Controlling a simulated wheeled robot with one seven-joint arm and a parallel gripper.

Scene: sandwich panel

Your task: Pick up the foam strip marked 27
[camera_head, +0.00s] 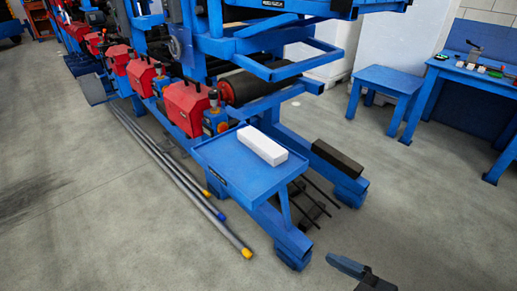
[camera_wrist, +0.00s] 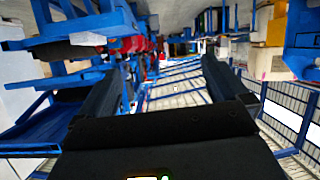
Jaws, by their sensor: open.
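A white foam strip (camera_head: 262,146) lies flat on a small blue tray table (camera_head: 222,165) fixed to the front of the blue machine in the head view. No number can be read on it. In the wrist view a small white piece (camera_wrist: 88,38) shows on a blue surface at upper left; I cannot tell whether it is the same strip. My gripper (camera_head: 350,266) shows at the bottom right of the head view, nearer the camera and well apart from the strip. In the wrist view my gripper (camera_wrist: 163,68) has its two dark fingers wide apart with nothing between them.
Long grey pipes (camera_head: 170,178) with yellow and blue ends lie on the floor left of the machine. A dark block (camera_head: 337,160) sits on the frame right of the tray. A blue side table (camera_head: 386,82) stands at right. Open floor surrounds the machine's front.

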